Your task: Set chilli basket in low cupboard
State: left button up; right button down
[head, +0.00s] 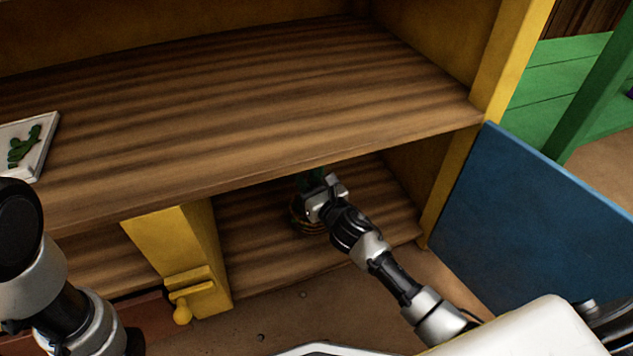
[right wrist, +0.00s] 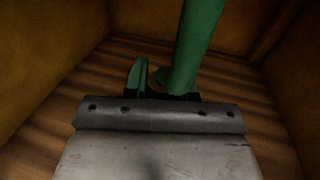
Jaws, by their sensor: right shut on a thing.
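The chilli basket (head: 300,216) is a small round basket inside the low cupboard (head: 265,255), over or on its wooden floor; I cannot tell whether it touches. My right gripper (head: 312,192) reaches in from the front right and covers much of it. The gripper is shut on a green upright part (right wrist: 198,40) of the basket, seen close up in the right wrist view. The basket's body is hidden there by the gripper (right wrist: 162,92). My left arm shows at the lower left, but its gripper is out of view.
The cupboard's blue door (head: 540,215) stands open at the right. A yellow post (head: 180,245) bounds the opening on the left. Cupboard floor right of the basket is clear.

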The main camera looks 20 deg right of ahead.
jog(key=shift+a+r, duration=0.1)
jog(key=c, duration=0.9)
grip_release()
jog(key=shift+f, duration=0.2)
jog(key=shift+r, duration=0.15)
